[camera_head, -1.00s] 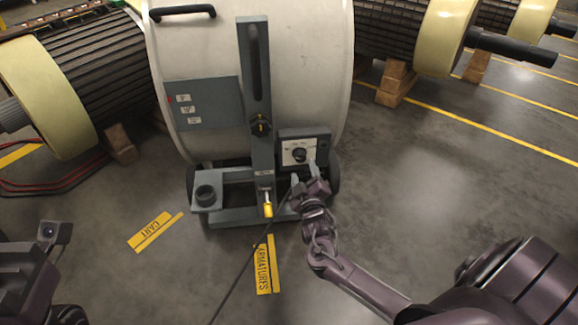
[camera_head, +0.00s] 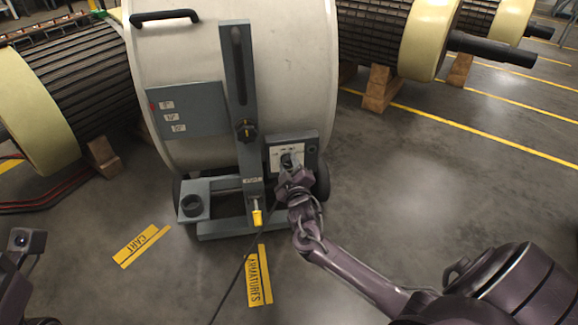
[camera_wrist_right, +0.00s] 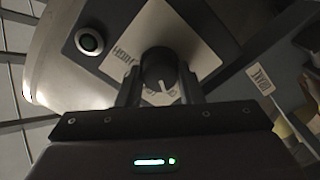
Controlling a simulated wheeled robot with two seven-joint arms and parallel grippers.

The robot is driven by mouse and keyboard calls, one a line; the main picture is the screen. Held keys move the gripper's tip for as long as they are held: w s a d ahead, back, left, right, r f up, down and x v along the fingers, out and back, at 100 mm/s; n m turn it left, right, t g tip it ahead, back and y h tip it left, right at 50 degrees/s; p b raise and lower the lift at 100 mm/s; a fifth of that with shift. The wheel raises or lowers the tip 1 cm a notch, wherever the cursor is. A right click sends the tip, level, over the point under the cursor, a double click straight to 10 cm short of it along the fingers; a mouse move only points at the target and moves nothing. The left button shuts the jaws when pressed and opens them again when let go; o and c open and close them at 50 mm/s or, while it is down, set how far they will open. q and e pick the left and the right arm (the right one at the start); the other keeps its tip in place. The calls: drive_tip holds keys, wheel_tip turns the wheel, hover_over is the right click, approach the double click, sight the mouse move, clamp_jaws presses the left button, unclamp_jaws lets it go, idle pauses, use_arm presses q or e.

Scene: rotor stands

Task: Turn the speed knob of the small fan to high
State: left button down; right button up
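The small fan is the large pale drum (camera_head: 200,70) on a wheeled grey stand, in the middle of the head view. Its control box (camera_head: 310,140) with a white dial plate is at the stand's right. My right gripper (camera_head: 290,162) is at this plate and hides most of the knob in the head view. In the right wrist view the dark round speed knob (camera_wrist_right: 158,70) sits between the two fingers, with no clear gap beside it. Its white mark points down there; the word HIGH (camera_wrist_right: 127,52) is at upper left, upside down. My left gripper (camera_head: 25,242) is at the left edge, partly cut off.
A round button (camera_wrist_right: 89,41) sits on the box beside the plate. A cable runs over the floor. Open floor lies to the right.

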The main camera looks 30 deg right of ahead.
drive_tip(key=shift+c, duration=0.7)
